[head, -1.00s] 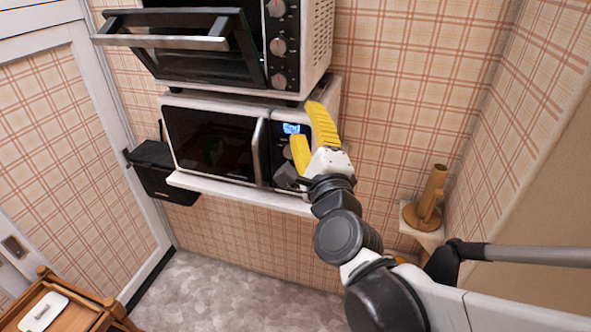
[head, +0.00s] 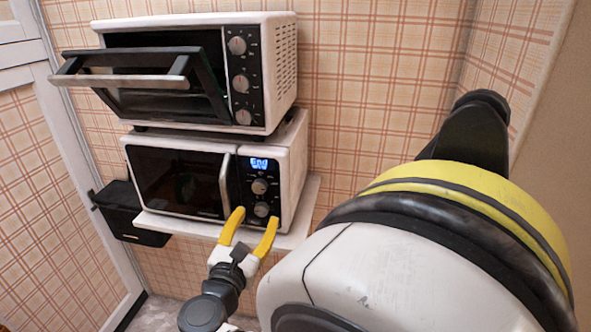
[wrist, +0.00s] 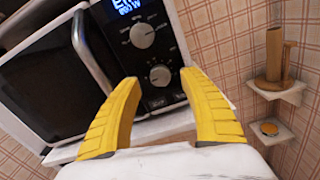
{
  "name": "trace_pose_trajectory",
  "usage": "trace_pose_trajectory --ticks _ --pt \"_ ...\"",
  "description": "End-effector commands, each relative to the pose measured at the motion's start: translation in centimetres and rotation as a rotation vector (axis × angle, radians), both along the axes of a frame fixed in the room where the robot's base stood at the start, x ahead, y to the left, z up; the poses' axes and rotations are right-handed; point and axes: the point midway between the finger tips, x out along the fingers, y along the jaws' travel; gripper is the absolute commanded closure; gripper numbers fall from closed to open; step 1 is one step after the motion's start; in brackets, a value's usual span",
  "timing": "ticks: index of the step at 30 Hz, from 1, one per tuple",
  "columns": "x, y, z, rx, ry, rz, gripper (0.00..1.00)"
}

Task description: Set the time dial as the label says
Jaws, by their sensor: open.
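A white microwave (head: 180,180) with a black control panel stands on a wall shelf. Its blue display (head: 259,164) seems to read "End". Two round dials sit below the display: an upper dial (head: 259,187) and a lower dial (head: 262,209). The wrist view also shows the upper dial (wrist: 142,36) and the lower dial (wrist: 160,75). I cannot read which is the time dial, and no label text is legible. My gripper (head: 254,217) has its yellow fingers spread in front of the panel, either side of the lower dial in the wrist view (wrist: 158,78). Contact is not visible.
A toaster oven (head: 270,75) with several knobs and a partly open door (head: 130,72) stands above the microwave. A black box (head: 125,212) hangs at the left. A wooden holder (wrist: 274,58) stands on a small shelf at the right in the wrist view.

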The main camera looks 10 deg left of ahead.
Motion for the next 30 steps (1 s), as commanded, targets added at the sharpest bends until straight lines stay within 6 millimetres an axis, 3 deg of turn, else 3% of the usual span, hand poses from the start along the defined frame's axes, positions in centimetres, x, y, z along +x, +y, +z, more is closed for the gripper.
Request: trace_pose_trajectory --ticks 6,17,21,22,30 --pt "2.7 -0.3 -0.1 -0.001 -0.001 -0.001 0.49" --pt "3.2 -0.3 0.1 -0.001 -0.001 0.000 0.51" --pt "3.2 -0.3 0.1 -0.002 -0.001 0.000 0.93" --pt "3.2 -0.3 0.1 -0.002 -0.001 0.000 1.00" --pt "3.2 -0.3 0.0 -0.017 0.000 0.000 1.00"
